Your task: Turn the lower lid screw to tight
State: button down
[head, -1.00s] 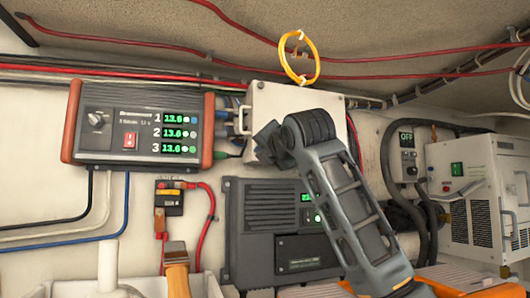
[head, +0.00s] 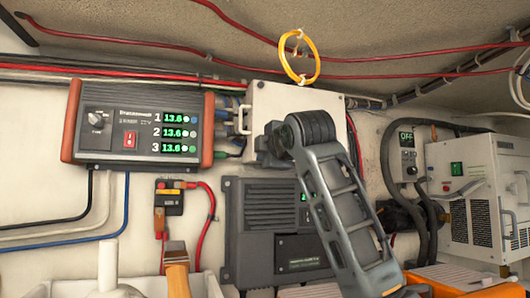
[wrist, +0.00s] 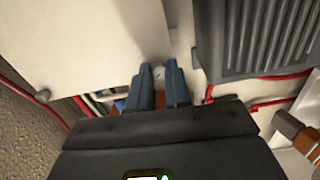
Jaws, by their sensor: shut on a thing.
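The white box lid (head: 290,100) is on the wall in the head view and fills the upper left of the wrist view (wrist: 80,45). The lower lid screw (wrist: 159,72), a small pale round head, sits at the lid's edge. My gripper (wrist: 161,80) has its two blue-grey fingers closed around this screw. In the head view my gripper (head: 259,143) is at the lid's lower left, and my wrist hides the screw. Another small grey screw (wrist: 42,96) shows at the lid's left corner in the wrist view. I cannot read the screw's angle.
A charger with green displays (head: 138,125) hangs left of the box, with cables between them. A dark finned unit (head: 270,215) is just below, close to my gripper. A yellow ring (head: 299,57) hangs above the lid. A white unit (head: 480,200) stands at right.

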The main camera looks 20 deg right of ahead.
jog(key=shift+f+m, duration=0.2)
jog(key=shift+m, duration=4)
jog(key=c, duration=1.1)
grip_release()
jog(key=shift+o, duration=0.2)
jog(key=shift+r, duration=0.1)
jog(key=s+b, duration=0.2)
jog(key=s, duration=0.5)
jog(key=shift+s, duration=0.4)
